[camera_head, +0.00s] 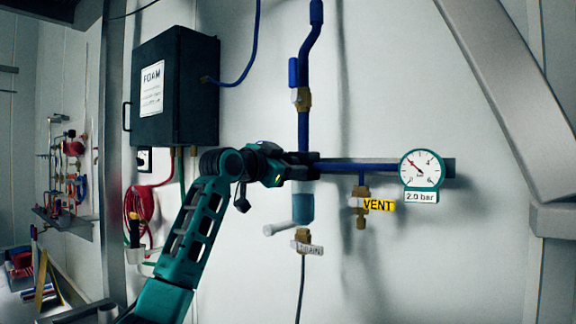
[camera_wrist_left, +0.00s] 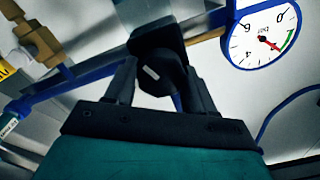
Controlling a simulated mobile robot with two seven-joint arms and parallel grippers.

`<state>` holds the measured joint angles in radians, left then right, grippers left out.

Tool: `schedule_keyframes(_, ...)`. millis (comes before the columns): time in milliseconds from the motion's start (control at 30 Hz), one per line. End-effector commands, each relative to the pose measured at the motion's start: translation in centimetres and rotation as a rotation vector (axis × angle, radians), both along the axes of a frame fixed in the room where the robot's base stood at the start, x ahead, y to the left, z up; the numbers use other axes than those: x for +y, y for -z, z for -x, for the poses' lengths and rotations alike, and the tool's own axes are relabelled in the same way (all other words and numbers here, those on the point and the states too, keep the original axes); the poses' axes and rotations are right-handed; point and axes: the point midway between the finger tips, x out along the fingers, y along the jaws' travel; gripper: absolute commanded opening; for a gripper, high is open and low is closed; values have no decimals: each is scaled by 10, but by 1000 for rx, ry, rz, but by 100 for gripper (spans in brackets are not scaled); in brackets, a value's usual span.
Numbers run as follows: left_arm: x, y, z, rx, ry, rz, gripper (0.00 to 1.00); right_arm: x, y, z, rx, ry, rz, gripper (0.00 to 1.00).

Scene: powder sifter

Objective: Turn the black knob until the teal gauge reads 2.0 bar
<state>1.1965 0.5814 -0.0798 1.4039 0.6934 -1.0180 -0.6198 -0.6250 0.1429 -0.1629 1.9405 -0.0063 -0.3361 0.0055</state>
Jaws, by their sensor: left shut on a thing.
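The teal gauge (camera_head: 421,168) is on the wall at the right end of the blue pipe. Its red needle points up and left, on the low side of the scale; the exact reading is too small to tell. A plate marked 2.0 bar (camera_head: 421,197) hangs below it. My left gripper (camera_head: 302,167) reaches the pipe junction left of the gauge. In the left wrist view the black knob (camera_wrist_left: 160,75) sits between its two fingers (camera_wrist_left: 161,88), which are shut on it. In the head view the gripper mostly hides the knob. My right gripper is not in view.
A second, blue-rimmed gauge (camera_wrist_left: 264,36) with a green band is near the knob. A brass valve with a yellow VENT tag (camera_head: 379,205) hangs close right of the gripper. A clear bowl with blue contents (camera_head: 303,208) is just below. The black FOAM box (camera_head: 190,85) is up left.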

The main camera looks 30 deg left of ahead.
Motion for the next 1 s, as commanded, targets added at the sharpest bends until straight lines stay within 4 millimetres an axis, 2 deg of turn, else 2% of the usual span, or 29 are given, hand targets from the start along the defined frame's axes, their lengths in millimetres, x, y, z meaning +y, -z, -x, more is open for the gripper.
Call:
schedule_keyframes(633, -1, 0, 0, -3, 2, -53, 24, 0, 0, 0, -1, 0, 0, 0)
schedule_keyframes(667, -1, 0, 0, -3, 2, -53, 55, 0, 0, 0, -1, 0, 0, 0)
schedule_keyframes(867, -1, 0, 0, -4, 1, -52, 74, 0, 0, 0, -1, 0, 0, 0)
schedule_keyframes(1000, -1, 0, 0, -4, 1, -52, 75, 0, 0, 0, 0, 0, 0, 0)
